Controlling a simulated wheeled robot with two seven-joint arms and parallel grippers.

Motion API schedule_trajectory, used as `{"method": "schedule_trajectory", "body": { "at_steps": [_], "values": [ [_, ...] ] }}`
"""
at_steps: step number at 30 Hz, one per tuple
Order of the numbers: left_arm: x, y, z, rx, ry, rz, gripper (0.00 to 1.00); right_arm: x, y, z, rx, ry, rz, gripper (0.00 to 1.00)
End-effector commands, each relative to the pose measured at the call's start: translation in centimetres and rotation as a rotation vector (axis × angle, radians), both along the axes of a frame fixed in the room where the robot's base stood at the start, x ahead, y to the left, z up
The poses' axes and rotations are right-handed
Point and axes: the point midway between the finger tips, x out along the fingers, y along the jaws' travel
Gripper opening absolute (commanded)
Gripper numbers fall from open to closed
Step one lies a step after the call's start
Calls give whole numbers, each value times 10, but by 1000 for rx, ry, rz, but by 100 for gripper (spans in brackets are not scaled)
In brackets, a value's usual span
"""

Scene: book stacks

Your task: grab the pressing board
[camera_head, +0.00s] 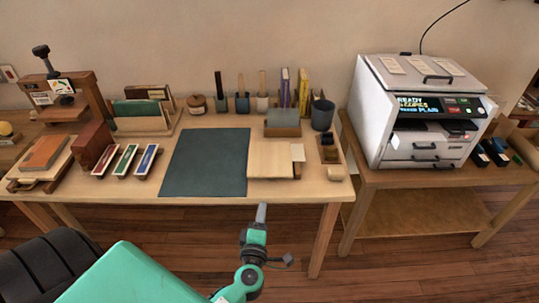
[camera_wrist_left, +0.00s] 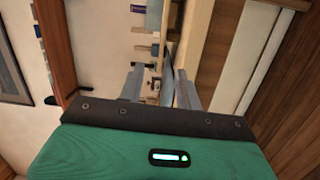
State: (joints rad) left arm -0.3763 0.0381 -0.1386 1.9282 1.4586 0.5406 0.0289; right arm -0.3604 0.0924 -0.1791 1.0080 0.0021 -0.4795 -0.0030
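A flat light wooden board (camera_head: 270,159), which looks like the pressing board, lies at the right part of the worktable (camera_head: 215,119), beside the dark cutting mat (camera_head: 207,163). My left gripper (camera_head: 262,212) is just in front of the table's front edge, below the board in the head view and apart from it. In the left wrist view the two fingers of my left gripper (camera_wrist_left: 160,88) stand apart with nothing held between them. The wrist view looks sideways along the table, and I cannot make out the board there. My right gripper is not in view.
Inked trays (camera_head: 125,160), a wooden press (camera_head: 75,95) and books (camera_head: 142,108) fill the table's left. Tool cups (camera_head: 242,103) and a dark cup (camera_head: 322,114) stand at the back. A small wooden organiser (camera_head: 333,155) sits right of the board. A printer (camera_head: 420,110) occupies the right table.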

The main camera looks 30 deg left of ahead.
Motion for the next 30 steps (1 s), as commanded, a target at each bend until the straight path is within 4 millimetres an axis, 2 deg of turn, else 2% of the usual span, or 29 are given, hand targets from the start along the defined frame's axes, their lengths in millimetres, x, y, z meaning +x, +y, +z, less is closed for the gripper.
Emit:
{"method": "schedule_trajectory", "body": {
  "at_steps": [6,18,26,30],
  "values": [
    [2,19,-1,-72,-1,93,35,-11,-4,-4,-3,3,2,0],
    [62,51,0,-71,-1,93,35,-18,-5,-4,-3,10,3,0],
    [78,59,0,-71,0,92,35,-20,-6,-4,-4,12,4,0],
    [96,69,1,-71,-1,92,35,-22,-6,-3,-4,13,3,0]
  ]
}}
